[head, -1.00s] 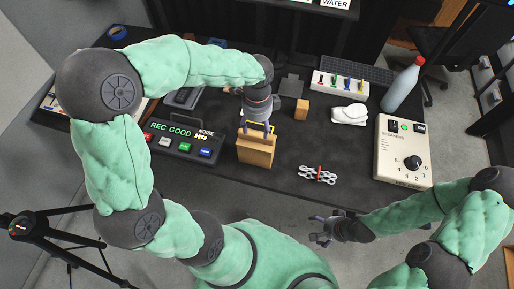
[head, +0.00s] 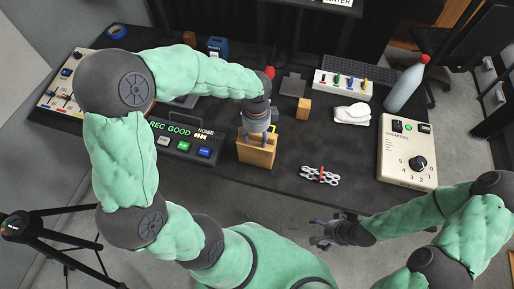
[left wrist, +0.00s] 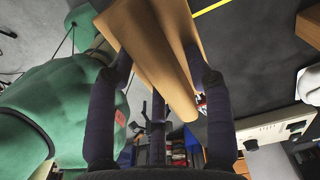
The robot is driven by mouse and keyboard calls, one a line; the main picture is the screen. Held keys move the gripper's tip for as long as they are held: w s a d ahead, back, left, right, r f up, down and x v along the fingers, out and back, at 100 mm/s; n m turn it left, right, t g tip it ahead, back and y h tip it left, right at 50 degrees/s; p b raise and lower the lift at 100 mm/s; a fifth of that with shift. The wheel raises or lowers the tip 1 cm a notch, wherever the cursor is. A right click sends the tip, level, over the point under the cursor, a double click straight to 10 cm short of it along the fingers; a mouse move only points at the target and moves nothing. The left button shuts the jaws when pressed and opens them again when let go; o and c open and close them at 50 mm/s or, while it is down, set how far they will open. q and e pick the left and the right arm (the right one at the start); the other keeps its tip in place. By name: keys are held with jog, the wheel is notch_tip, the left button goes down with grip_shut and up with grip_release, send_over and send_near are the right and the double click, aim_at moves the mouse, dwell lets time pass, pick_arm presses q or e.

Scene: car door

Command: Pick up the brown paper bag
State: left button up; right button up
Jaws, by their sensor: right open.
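The brown paper bag (head: 256,154) stands upright near the front edge of the dark table, left of the middle. My left gripper (head: 257,137) is over its top, pointing down, with fingers at both sides of the upper part. In the left wrist view the bag (left wrist: 160,50) lies between the spread fingers of my left gripper (left wrist: 160,75). I cannot tell whether the fingers press on it. The bag's handle is hidden in the head view. My right gripper (head: 322,234) is open and empty, in front of the table, away from the bag.
A REC GOOD panel (head: 180,142) stands close left of the bag. A white-and-red drone-like item (head: 320,175) lies to the right. A wooden block (head: 304,108), a white item (head: 352,113), a dial box (head: 408,150) and a bottle (head: 405,85) stand further right.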

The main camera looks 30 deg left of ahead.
pick_arm(q)
grip_shut()
jog(key=shift+r+p, duration=0.35)
jog(key=shift+r, duration=0.25)
notch_tip(320, 180, up, 3)
jog(key=shift+f+p, duration=0.2)
jog(key=shift+p, duration=0.45)
jog(key=s+d+r+p, duration=0.4)
jog(key=s+d+r, duration=0.45)
jog(key=d, duration=0.25)
jog(key=w+a+f+b, duration=0.1)
jog(key=w+a+f, duration=0.2)
jog(key=w+a, duration=0.3)
jog(key=w+a+f+b, duration=0.1)
jog(key=w+a+f, duration=0.3)
jog(key=w+a, duration=0.3)
jog(key=shift+a, duration=0.6)
jog(key=shift+s+a+f, duration=0.1)
